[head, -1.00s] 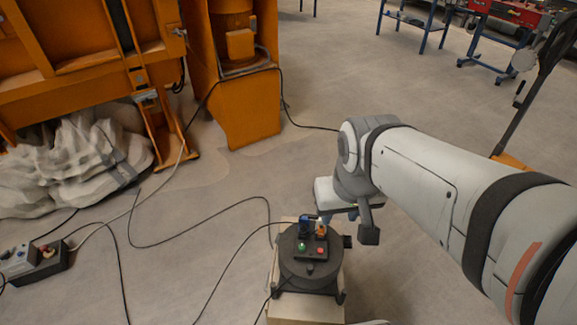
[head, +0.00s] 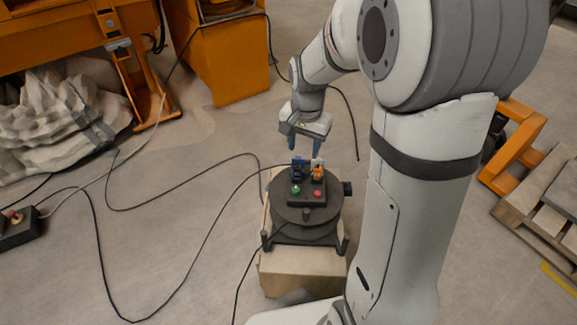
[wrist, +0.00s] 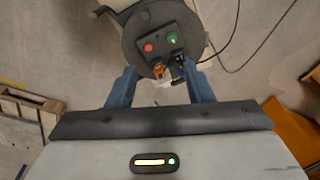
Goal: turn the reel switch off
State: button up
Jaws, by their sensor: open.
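The dark cable reel (head: 300,227) stands on a light wooden box (head: 300,272) in the middle of the head view. On its top is a black switch box (head: 306,190) with a green button (head: 295,190) and a red button (head: 318,193). My gripper (head: 304,149) is open and empty, just beyond and above the plugs, fingers down. In the wrist view, the red button (wrist: 148,48) and green button (wrist: 172,38) show beyond the two blue fingers (wrist: 163,72).
Black cables (head: 208,257) run over the floor left of the reel. A wooden pallet (head: 535,215) lies at right. A control box (head: 18,228) is at the left edge.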

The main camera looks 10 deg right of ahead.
aim_at(296, 188)
jog(key=w+f+m+b, duration=0.1)
jog(key=w+f+b, duration=0.1)
jog(key=f, duration=0.3)
jog(key=w+f+m+b, duration=0.1)
jog(key=w+f+b, duration=0.1)
jog(key=f, duration=0.4)
jog(key=w+f+m+b, duration=0.1)
jog(key=w+f+b, duration=0.2)
jog(key=f, duration=0.3)
jog(key=shift+f+g, duration=0.2)
jog(key=shift+g, duration=0.2)
notch_tip(296, 188, down, 8)
jog(key=b, duration=0.3)
jog(key=shift+w, duration=0.1)
jog(key=shift+c, duration=0.4)
jog(key=shift+d, duration=0.1)
jog(key=c, duration=0.9)
